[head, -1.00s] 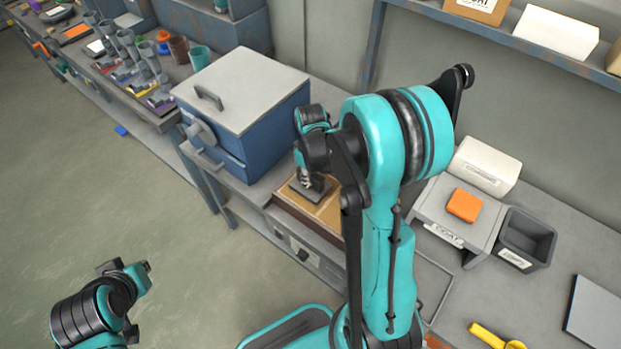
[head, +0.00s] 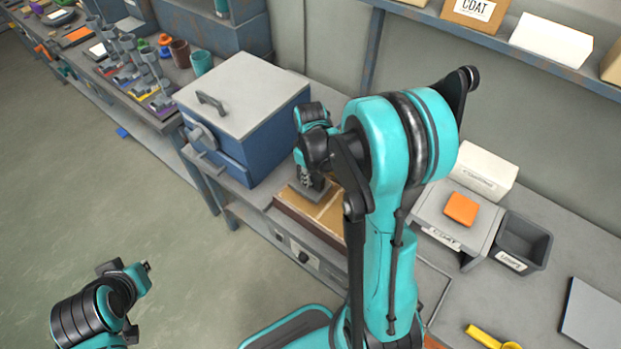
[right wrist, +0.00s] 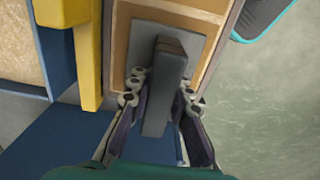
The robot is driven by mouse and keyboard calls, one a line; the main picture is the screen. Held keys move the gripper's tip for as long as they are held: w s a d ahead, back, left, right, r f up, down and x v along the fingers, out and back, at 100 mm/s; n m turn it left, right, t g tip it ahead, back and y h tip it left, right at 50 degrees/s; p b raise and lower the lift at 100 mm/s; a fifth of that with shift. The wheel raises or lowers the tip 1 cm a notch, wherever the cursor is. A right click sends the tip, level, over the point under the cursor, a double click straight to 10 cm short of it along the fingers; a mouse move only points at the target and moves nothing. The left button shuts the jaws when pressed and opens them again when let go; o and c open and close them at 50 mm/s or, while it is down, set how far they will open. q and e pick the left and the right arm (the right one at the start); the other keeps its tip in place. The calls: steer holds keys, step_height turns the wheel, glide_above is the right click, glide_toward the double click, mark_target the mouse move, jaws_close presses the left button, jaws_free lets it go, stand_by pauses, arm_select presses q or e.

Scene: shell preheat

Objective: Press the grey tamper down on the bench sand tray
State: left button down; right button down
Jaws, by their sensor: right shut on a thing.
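The grey tamper (head: 304,192) is a flat plate with an upright block handle. It is over the end of the bench sand tray (head: 332,212) nearest the blue furnace. The tray has tan sand in a brown frame, partly hidden by my right arm. My right gripper (head: 308,180) is shut on the tamper's handle (right wrist: 166,85), with a finger on each side in the right wrist view. The plate (right wrist: 145,40) lies flat over the sand (right wrist: 122,25). I cannot tell whether it touches.
The blue furnace (head: 240,100) with its grey lid stands close left of the tray. An orange block (head: 461,208) on a grey stand, a dark bin (head: 523,242) and a yellow tool (head: 490,337) are to the right. A shelf runs along the wall.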

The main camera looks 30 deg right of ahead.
steer(key=shift+r+p, duration=1.35)
steer(key=shift+r, duration=0.8)
